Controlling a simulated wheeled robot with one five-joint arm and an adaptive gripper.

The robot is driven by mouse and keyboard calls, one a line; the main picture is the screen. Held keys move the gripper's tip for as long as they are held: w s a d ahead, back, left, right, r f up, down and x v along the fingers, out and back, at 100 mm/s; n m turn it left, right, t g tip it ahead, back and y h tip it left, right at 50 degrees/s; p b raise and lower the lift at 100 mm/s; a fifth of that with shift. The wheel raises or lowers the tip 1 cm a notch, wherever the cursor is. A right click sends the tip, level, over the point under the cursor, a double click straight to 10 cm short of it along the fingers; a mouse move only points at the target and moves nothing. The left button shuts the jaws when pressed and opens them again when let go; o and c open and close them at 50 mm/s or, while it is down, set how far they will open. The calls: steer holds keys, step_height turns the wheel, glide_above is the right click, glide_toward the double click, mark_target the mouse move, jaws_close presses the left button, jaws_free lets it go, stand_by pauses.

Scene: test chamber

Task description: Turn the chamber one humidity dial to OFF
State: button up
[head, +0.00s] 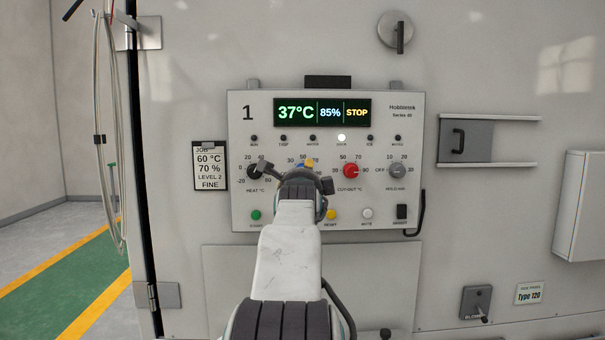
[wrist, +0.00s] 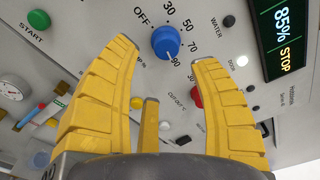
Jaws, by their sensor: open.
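The panel of chamber 1 (head: 240,130) faces me. In the wrist view the blue dial (wrist: 166,38) has OFF, 30, 50, 70 and 90 around it. A pale mark on its lower edge points toward 90. My gripper (wrist: 165,53) is open, with its yellow fingers on either side of the dial. The fingertips appear short of the knob; I cannot tell whether they touch it. In the head view my arm hides most of this dial. The display (head: 322,112) reads 37°C, 85% and STOP.
A black heat dial (head: 254,171) is to the left. A red cutout dial (head: 351,171) and a grey hold dial (head: 398,171) are to the right. A job card (head: 210,166) reads 60 °C, 70 %.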

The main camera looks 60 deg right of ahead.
steer(key=shift+w+d+r+m+p, duration=0.1)
steer(key=shift+w+d+m+p, duration=0.5)
steer(key=shift+d+p, duration=0.4)
steer(key=shift+w+d+r+m+p, duration=0.15)
steer(key=shift+w+d+m+p, duration=0.45)
steer(key=shift+d, duration=0.55)
steer(key=shift+w+d+r+m+p, duration=0.1)
steer(key=shift+w+d+m+p, duration=0.5)
steer(key=shift+d+p, duration=0.4)
steer(key=shift+o, duration=0.2)
steer(key=shift+d, duration=0.1)
steer(key=shift+s, duration=0.1)
jaws_close()
